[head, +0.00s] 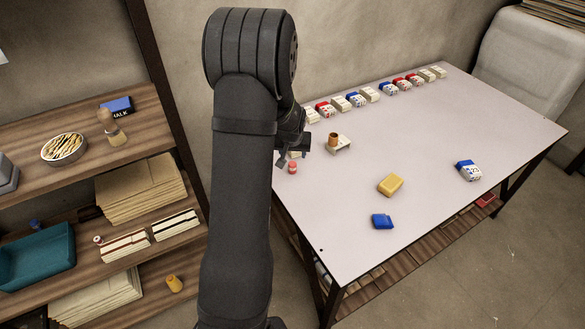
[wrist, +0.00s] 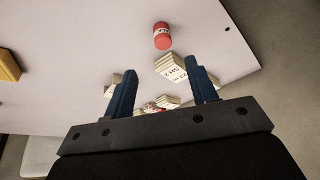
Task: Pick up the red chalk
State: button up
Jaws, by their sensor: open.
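The red chalk (head: 293,168) is a small red cylinder with a pale band, near the left edge of the white table. It also shows in the wrist view (wrist: 162,36), at the top middle, beyond my fingertips. My gripper (head: 296,150) is just above and behind it in the head view, partly hidden by my arm. In the wrist view my gripper (wrist: 162,85) has its two dark blue fingers spread wide, with nothing held between them. The chalk is apart from both fingers.
Cream printed blocks (wrist: 174,67) lie near the chalk. A brown cylinder (head: 333,139) stands on a pale block. A yellow block (head: 390,184), a blue block (head: 382,222) and a blue-white pack (head: 468,171) lie on the table (head: 420,140). Several packs line the back. Shelves stand left.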

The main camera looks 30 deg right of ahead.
aim_at(293, 164)
jog(key=x, duration=0.6)
jog(key=shift+w+d+f, duration=0.1)
jog(key=shift+f, duration=0.2)
jog(key=shift+x, duration=2.65)
jog(key=shift+w+r, duration=0.1)
jog(key=shift+w, duration=0.1)
jog(key=c, duration=1.1)
jog(key=shift+o, duration=0.2)
